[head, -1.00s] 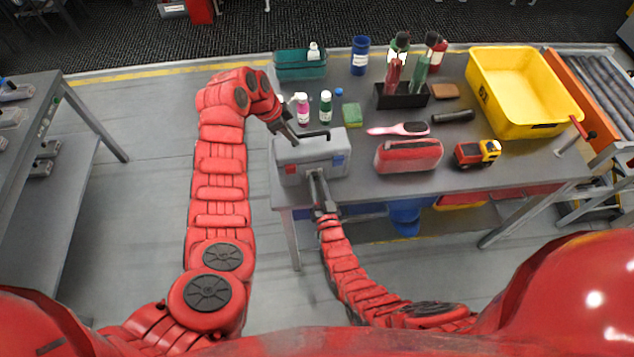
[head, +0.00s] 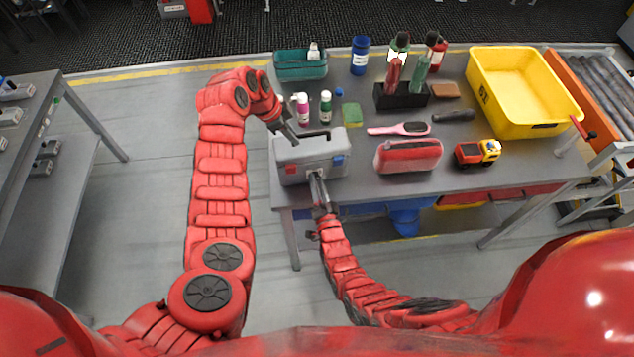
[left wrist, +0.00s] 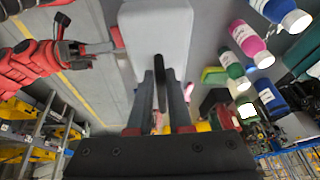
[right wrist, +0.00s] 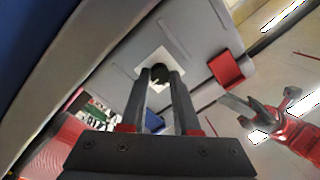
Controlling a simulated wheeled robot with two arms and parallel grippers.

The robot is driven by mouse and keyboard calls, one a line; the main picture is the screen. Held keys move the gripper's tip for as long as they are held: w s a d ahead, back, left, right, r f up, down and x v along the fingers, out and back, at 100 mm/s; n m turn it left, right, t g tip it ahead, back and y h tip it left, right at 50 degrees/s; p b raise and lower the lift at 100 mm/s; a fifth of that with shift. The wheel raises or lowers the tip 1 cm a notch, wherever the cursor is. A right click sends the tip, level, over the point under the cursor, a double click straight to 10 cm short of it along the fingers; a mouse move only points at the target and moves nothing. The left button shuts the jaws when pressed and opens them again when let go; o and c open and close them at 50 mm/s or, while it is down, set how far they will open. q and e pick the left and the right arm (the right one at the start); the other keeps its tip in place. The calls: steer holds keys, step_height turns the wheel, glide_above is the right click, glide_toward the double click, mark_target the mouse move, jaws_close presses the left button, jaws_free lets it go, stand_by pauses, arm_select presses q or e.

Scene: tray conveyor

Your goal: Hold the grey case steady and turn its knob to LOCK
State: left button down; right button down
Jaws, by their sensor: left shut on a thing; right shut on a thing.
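The grey case (head: 301,158) stands upright at the left front of the table, with a dark handle on top and a red and a blue latch on its front. It also shows in the left wrist view (left wrist: 158,35). My left gripper (head: 297,138) is shut on the dark handle (left wrist: 161,88) from above. My right gripper (head: 316,176) is at the front face, shut on the dark round knob (right wrist: 159,73), which sits on a white plate (right wrist: 152,62). The fingers partly cover the knob and plate, and I cannot read the knob's setting.
Right of the case lie a red pouch (head: 408,156), a hairbrush (head: 399,129) and a toy truck (head: 477,152). Behind it stand small bottles (head: 326,108) and a green sponge (head: 352,115). A yellow bin (head: 543,118) is at the right, near the rollers.

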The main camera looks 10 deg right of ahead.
steer(key=shift+r, duration=0.1)
steer(key=c, duration=0.6)
jaws_free()
steer(key=shift+c, duration=0.2)
steer(key=shift+s, duration=0.1)
steer(key=shift+s+f, duration=0.2)
steer(key=shift+s, duration=0.1)
steer(key=s+d, duration=0.1)
steer(key=s, duration=1)
steer(key=shift+d+f, duration=0.2)
steer(key=shift+d, duration=0.05)
